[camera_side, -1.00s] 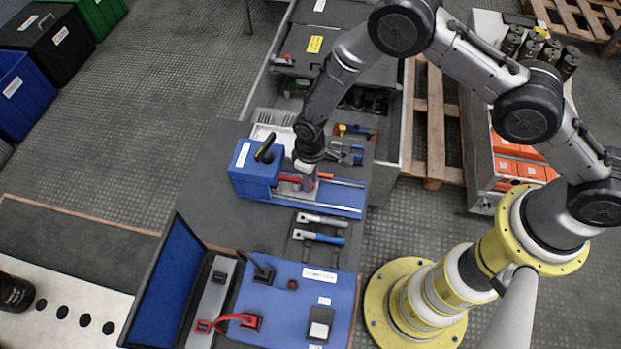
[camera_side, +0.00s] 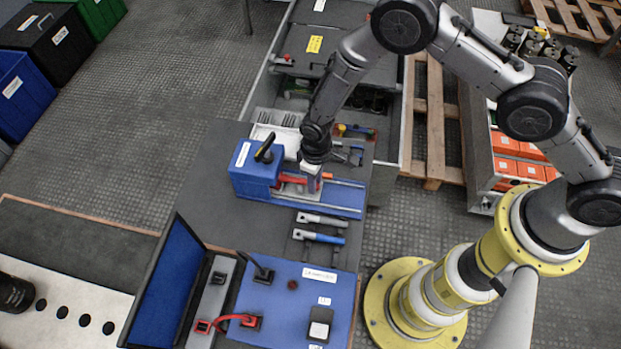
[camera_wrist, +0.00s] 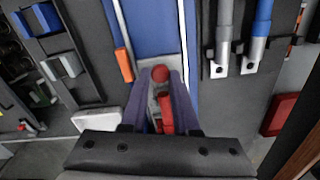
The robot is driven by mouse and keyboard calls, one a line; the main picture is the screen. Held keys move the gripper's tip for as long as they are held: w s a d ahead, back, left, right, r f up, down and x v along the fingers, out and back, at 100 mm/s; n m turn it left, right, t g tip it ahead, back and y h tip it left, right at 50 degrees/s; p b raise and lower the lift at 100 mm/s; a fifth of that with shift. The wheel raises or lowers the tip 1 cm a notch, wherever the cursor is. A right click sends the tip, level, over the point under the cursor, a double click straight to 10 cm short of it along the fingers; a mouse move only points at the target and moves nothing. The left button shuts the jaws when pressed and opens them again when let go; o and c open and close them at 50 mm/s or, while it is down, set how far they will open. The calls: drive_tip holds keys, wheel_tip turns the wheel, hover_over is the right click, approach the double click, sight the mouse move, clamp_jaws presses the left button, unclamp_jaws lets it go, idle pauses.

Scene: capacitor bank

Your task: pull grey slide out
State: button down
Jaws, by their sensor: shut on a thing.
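The blue fixture has a box (camera_side: 254,168) at its left end and a long blue bed with two silver rails (camera_side: 340,196) running right. The grey slide (camera_side: 290,187) sits on the rails just right of the box, with red parts on it. In the side view my gripper (camera_side: 312,184) points down over the slide and is shut on it. In the wrist view my fingers (camera_wrist: 161,78) close in beside a red knob (camera_wrist: 158,71), and a red bar (camera_wrist: 166,112) lies between them. The exact contact is hidden.
A blue panel (camera_side: 290,300) with red and black levers is nearer. The rails to the right of my gripper are clear.

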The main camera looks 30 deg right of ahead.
drive_tip(key=s+d, duration=0.7)
drive_tip(key=c, duration=0.7)
unclamp_jaws()
drive_tip(key=shift+o, duration=0.2)
drive_tip(key=shift+w+a+r, duration=0.1)
drive_tip(key=shift+r, duration=0.5)
wheel_tip(320, 180, up, 13)
drive_tip(key=shift+f, duration=0.2)
